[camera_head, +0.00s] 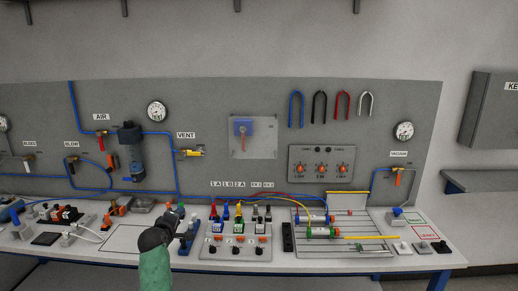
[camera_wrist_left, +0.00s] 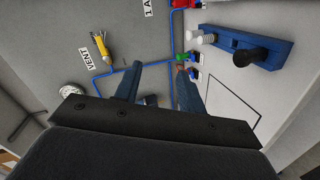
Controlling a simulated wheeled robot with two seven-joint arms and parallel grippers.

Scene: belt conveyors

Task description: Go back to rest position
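My left arm, with a green sleeve, comes up from the bottom of the head view. Its dark left gripper (camera_head: 180,228) is in front of the bench, left of the middle. In the left wrist view the two fingers of the left gripper (camera_wrist_left: 158,85) are apart, with no object seen held between them. A blue tube runs on the panel behind them. My right gripper is not in view.
The bench (camera_head: 120,240) carries several switches, connectors and a cylinder rig (camera_head: 325,232). Behind it stands a grey panel (camera_head: 260,95) with a yellow VENT valve (camera_head: 190,152). A blue block (camera_wrist_left: 250,47) with white and black knobs is near the gripper.

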